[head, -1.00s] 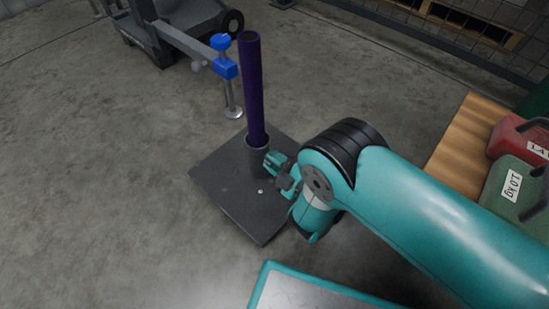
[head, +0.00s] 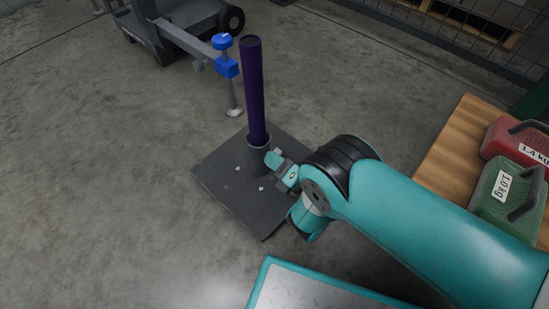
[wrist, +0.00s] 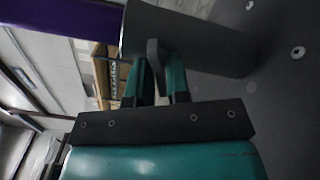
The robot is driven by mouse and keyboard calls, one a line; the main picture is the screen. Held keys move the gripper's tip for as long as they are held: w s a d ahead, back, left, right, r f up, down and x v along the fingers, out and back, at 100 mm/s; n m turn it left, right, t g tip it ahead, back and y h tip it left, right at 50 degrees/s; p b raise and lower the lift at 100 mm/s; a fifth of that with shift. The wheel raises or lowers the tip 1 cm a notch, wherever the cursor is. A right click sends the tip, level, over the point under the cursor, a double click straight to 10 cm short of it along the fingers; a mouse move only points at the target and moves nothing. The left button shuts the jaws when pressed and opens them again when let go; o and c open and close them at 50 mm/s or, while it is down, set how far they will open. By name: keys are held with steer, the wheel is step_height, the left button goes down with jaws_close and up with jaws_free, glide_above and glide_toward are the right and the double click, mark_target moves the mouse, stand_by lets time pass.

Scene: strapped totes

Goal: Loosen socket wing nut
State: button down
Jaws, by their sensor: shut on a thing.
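The dark socket (head: 258,152) stands upright on a dark square base plate (head: 243,200), with a purple pole (head: 254,92) rising out of it. In the wrist view the socket (wrist: 205,42) and part of the purple pole (wrist: 60,12) lie across the top. The grey wing nut (wrist: 154,58) sticks out from the socket's side. My gripper (wrist: 158,72) has its teal fingers on either side of the wing nut and is shut on it. In the head view my gripper (head: 273,162) is against the socket's right side, and the wing nut is too small to make out.
A grey stand with a blue clamp (head: 226,67) stands behind the pole. The floor (head: 120,190) at left is clear.

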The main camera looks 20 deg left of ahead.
steer(key=n, duration=0.3)
steer(key=shift+w+f+n, duration=0.1)
steer(key=shift+n, duration=0.2)
steer(key=n, duration=0.3)
steer(key=shift+w+n, duration=0.1)
steer(key=shift+n, duration=0.3)
steer(key=n, duration=0.6)
steer(key=shift+w+d+f, duration=0.1)
steer(key=shift+w, duration=0.05)
steer(key=n, duration=0.6)
steer(key=shift+w+d+n, duration=0.1)
steer(key=shift+n, duration=0.2)
steer(key=n, duration=0.5)
steer(key=c, duration=1.2)
jaws_free()
steer(key=shift+c, duration=0.2)
steer(key=shift+n, duration=0.3)
